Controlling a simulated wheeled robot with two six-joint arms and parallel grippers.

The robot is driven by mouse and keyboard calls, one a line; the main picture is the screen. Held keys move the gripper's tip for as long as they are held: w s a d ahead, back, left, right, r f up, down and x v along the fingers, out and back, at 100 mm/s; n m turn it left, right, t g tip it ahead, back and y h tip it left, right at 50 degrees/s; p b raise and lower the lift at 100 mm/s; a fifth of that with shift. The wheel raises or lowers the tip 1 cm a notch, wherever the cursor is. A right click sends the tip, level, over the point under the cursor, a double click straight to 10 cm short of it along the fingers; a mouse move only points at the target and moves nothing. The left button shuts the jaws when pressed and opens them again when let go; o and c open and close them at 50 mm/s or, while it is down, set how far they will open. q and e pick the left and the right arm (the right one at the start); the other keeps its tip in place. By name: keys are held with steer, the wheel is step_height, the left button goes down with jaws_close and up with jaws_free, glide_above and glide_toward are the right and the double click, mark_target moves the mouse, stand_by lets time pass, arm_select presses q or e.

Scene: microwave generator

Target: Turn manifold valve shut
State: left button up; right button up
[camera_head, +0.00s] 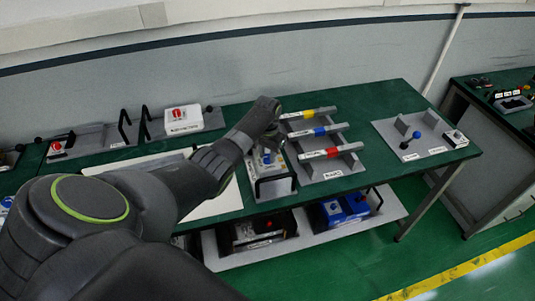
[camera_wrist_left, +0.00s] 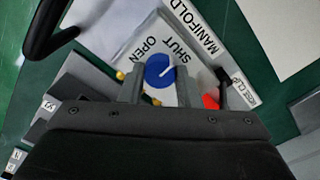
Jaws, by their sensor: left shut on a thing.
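The manifold unit (camera_head: 272,187) is a grey box with a black handle on the green bench, just left of the coloured-band rack. In the left wrist view its white plate (camera_wrist_left: 197,27) reads MANIFOLD, OPEN and SHUT. My right gripper is not in view.
A rack (camera_head: 325,152) with yellow, blue and red bands stands close to the right of the unit. A black handle (camera_wrist_left: 45,25) and a red part (camera_wrist_left: 210,101) lie near my fingers. A white sheet (camera_head: 222,203) lies left of the unit.

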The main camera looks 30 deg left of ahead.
mark_target(268, 157)
arm_select(q)
steer(key=shift+m, duration=0.3)
steer(key=o, duration=1)
steer(key=shift+r, duration=0.15)
step_height(268, 157, up, 17)
steer(key=shift+r, duration=0.15)
stand_by(0.3)
stand_by(0.4)
